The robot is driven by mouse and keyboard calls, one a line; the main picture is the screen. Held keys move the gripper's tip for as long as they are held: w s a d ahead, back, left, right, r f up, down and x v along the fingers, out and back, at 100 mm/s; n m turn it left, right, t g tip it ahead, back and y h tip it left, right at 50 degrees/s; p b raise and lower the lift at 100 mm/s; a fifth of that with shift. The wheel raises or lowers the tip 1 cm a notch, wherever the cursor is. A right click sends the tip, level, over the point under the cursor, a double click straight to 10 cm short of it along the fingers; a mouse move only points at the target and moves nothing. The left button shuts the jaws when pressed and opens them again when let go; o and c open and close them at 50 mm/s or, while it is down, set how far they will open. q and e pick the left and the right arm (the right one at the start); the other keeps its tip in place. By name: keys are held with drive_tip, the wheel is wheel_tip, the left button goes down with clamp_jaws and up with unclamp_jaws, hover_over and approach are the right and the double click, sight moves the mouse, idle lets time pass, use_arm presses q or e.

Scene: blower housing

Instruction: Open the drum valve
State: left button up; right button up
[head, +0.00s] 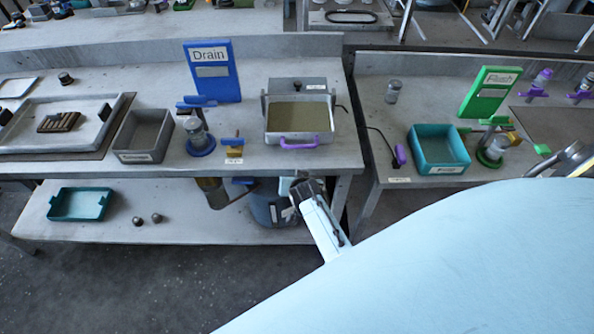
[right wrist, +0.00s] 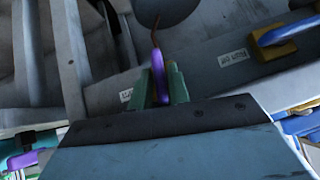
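A blue drum (head: 268,205) stands on the lower shelf under the left bench, partly hidden by my right arm. My right gripper (head: 303,187) is at the bench's front edge beside the drum. In the right wrist view, a purple handle (right wrist: 158,72) lies between the green fingers of my right gripper (right wrist: 162,82), which look closed against its two sides. A thin brownish rod (right wrist: 154,30) runs from its far end. In the head view my gripper hides this handle. My left gripper is not in view.
A grey tray (head: 300,98) with a purple front handle stands on the bench above. A brass-coloured fitting (head: 213,192) with a blue lever hangs left of the drum. A teal tray (head: 80,204) sits on the lower shelf. My light-blue body part covers the lower right.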

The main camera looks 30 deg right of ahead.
drive_tip(key=shift+o, duration=1.4)
drive_tip(key=p+v, duration=0.3)
drive_tip(key=v, duration=1)
drive_tip(key=shift+r, duration=0.15)
drive_tip(key=shift+s, duration=0.1)
